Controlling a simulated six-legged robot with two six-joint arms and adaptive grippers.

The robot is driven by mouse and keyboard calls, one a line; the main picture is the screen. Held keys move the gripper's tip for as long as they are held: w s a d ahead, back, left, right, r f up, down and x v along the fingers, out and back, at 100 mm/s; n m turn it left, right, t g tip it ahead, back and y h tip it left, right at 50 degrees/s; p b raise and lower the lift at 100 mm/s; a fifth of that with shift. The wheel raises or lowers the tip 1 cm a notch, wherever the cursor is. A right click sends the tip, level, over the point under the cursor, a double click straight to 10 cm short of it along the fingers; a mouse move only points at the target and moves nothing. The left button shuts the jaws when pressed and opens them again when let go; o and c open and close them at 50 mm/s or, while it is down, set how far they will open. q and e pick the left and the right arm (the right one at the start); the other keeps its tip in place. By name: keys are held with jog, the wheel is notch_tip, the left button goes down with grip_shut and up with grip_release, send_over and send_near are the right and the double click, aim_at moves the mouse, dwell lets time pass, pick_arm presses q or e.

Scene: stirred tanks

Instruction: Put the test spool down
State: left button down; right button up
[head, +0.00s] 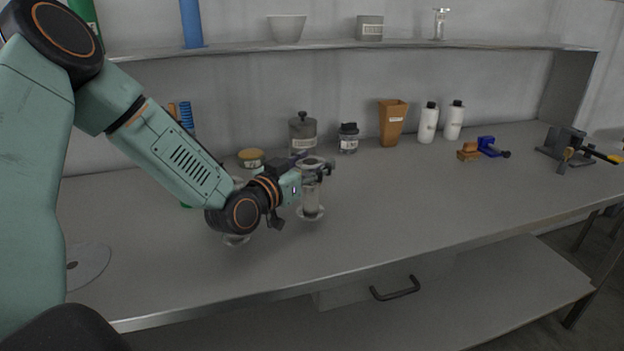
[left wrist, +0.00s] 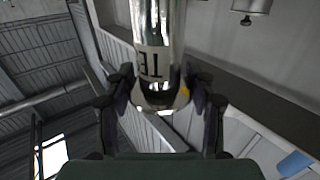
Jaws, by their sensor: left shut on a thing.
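The test spool (head: 312,203) is a pale, shiny upright cylinder with a wide flange at each end, over the middle of the bench. My left gripper (head: 322,170) is shut on it near its upper flange. Whether its lower flange touches the bench or hangs just above it, I cannot tell. In the left wrist view the spool's shiny body (left wrist: 152,40) with dark lettering stands between the two fingers (left wrist: 160,110). A similar flanged piece (head: 237,240) stands at the left, mostly hidden by my left wrist. My right gripper is not in view.
Behind the spool stand a grey canister (head: 302,135), a yellow-lidded tin (head: 251,158) and a dark-lidded jar (head: 348,138). An orange-brown bin (head: 392,122) and two white bottles (head: 428,124) stand further right. The bench (head: 420,200) is clear to the right and in front. A flat disc (head: 88,265) lies left.

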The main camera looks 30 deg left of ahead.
aim_at(311, 188)
pick_arm(q)
notch_tip(311, 188, down, 3)
jog(key=shift+d+r+b, duration=0.1)
jog(key=shift+r+b, duration=0.1)
jog(key=shift+b, duration=0.15)
jog(key=shift+w+f, duration=0.1)
jog(key=shift+w, duration=0.05)
jog(key=shift+s+f, duration=0.1)
jog(key=shift+s, duration=0.1)
jog(key=c, duration=0.8)
grip_release()
jog(key=shift+c, duration=0.2)
jog(key=o, duration=0.4)
jog(key=shift+w+f, duration=0.1)
jog(key=shift+w, duration=0.05)
